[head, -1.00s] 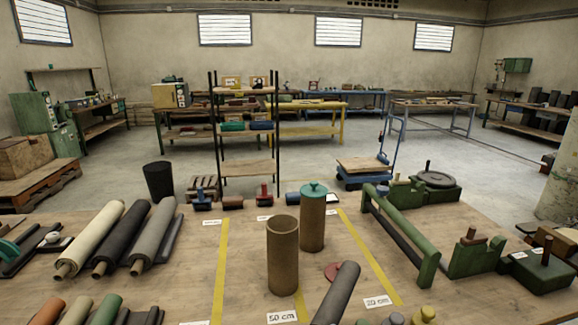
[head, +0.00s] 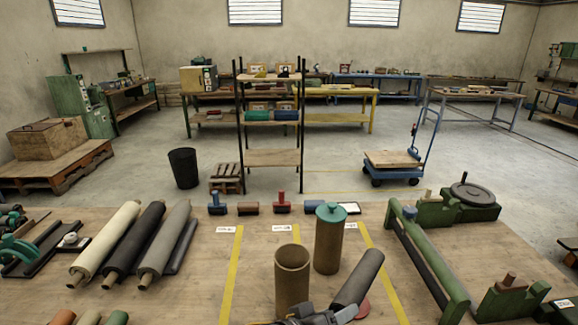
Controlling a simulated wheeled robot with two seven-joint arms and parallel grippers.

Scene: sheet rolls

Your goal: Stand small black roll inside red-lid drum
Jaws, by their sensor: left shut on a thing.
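A small black roll (head: 358,279), dark grey to black, leans at a slant above the bench, its upper end to the right. My left gripper (head: 342,314) comes in at the bottom edge and is shut on the roll's lower end. An open brown drum (head: 292,285) stands upright just left of the roll, its mouth uncovered. A red lid (head: 363,309) lies flat on the bench, partly hidden by the roll. A second brown drum (head: 328,246) with a teal knobbed lid (head: 331,212) stands behind. My right gripper is out of view.
Larger cream, black and grey rolls lie at the left, the grey one (head: 166,240) nearest the drums. A green frame (head: 428,262) stands at the right of the wooden bench (head: 205,270). Yellow tape strips mark the bench. Small tools line its back edge.

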